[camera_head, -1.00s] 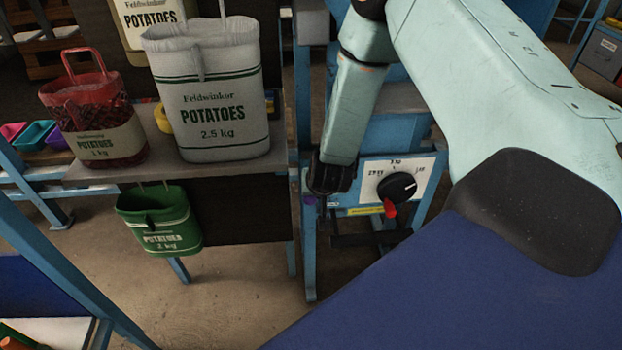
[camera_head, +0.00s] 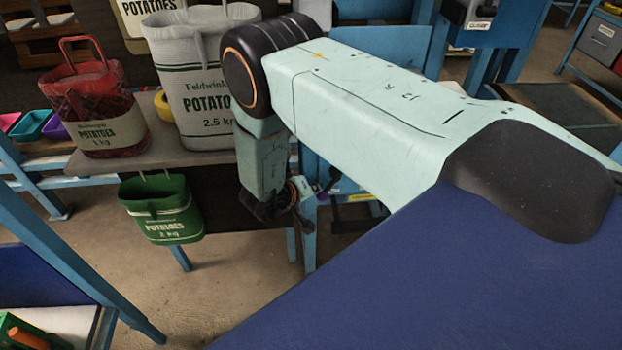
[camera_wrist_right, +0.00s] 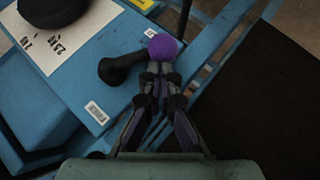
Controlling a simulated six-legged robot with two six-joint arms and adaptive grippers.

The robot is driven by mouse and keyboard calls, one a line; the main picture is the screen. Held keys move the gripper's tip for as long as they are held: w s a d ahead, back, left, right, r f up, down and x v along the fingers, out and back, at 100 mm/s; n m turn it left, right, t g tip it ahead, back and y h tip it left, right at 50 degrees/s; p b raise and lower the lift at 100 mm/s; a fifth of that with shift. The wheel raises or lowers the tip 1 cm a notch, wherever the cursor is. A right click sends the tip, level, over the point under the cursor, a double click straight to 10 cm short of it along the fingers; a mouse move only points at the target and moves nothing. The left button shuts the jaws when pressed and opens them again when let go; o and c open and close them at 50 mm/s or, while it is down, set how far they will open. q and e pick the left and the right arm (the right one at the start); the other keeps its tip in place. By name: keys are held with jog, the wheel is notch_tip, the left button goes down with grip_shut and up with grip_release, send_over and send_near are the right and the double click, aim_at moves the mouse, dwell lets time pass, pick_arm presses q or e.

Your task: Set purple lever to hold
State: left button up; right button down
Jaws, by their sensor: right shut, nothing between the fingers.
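The purple lever shows in the right wrist view as a black arm with a round purple ball (camera_wrist_right: 164,46) at its end, beside the blue panel's edge. My right gripper (camera_wrist_right: 160,78) is shut and empty, its fingertips close to the ball's near side. I cannot tell whether they touch it. Most of the lever is hidden there. The hold mark cannot be read. My left gripper is not in view.
A dark round knob (camera_wrist_right: 50,8) sits on a white scale plate (camera_wrist_right: 62,38) beside the lever. To the left, a shelf (camera_head: 105,163) carries a red sack (camera_head: 95,110) and a white potato sack (camera_head: 205,85). A green sack (camera_head: 163,208) hangs below.

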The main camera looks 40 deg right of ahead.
aim_at(319, 197)
jog(key=f+h+b, duration=0.1)
jog(key=n+h+b, duration=0.1)
jog(key=b, duration=0.1)
jog(key=f+b, duration=0.1)
jog(key=shift+s+d+f+g+h, duration=0.25)
jog(key=shift+f+g+h, duration=0.05)
jog(key=shift+g+h, duration=0.1)
jog(key=shift+s+d+f+n+h+b, duration=0.25)
jog(key=shift+d+n+h+b, duration=0.25)
jog(key=shift+b, duration=0.9)
jog(key=shift+d+f, duration=0.1)
jog(key=shift+d, duration=0.05)
